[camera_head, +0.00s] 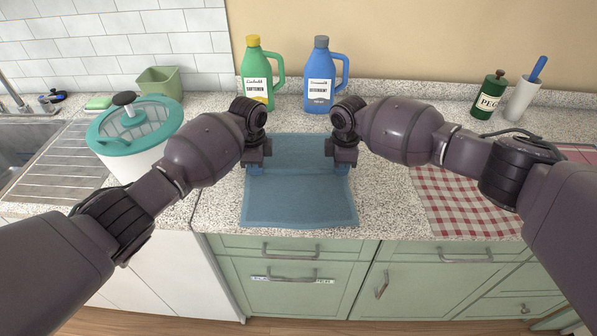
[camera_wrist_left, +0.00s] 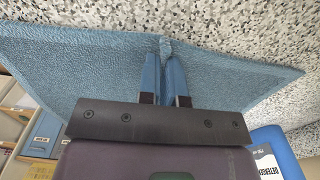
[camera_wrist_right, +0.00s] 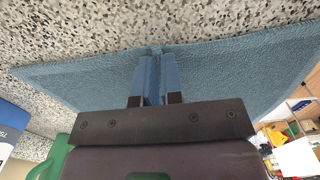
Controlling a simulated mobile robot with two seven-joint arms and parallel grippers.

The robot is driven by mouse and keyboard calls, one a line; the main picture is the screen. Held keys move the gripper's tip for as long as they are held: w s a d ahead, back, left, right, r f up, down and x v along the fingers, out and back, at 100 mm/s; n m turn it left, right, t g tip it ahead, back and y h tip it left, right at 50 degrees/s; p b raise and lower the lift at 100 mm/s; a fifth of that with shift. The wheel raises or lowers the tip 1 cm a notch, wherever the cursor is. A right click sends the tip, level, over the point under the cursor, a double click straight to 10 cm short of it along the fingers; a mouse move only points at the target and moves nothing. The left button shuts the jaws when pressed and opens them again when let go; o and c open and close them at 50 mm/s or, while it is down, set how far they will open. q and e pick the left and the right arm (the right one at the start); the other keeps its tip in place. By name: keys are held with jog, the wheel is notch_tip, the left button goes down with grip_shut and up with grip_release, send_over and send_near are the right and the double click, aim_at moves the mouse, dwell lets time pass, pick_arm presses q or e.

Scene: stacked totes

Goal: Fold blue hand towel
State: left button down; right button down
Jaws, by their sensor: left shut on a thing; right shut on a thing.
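The blue hand towel (camera_head: 300,205) lies spread on the speckled counter near its front edge. My left gripper (camera_head: 256,170) is shut on the towel's left edge. In the left wrist view its blue fingers (camera_wrist_left: 165,75) pinch a small raised fold of the cloth (camera_wrist_left: 90,60). My right gripper (camera_head: 342,170) is shut on the towel's right edge. In the right wrist view its fingers (camera_wrist_right: 156,75) also pinch a fold of the cloth (camera_wrist_right: 230,70). The towel's far part lies between and beyond both grippers. The grippers hide parts of its side edges.
A green bottle (camera_head: 257,90) and a blue detergent bottle (camera_head: 319,92) stand behind the towel. A white tub with a green lid (camera_head: 150,150) and the sink (camera_head: 22,150) are left. A red checked cloth (camera_head: 460,200) lies right. The counter's front edge is close to the towel.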

dwell(0.4)
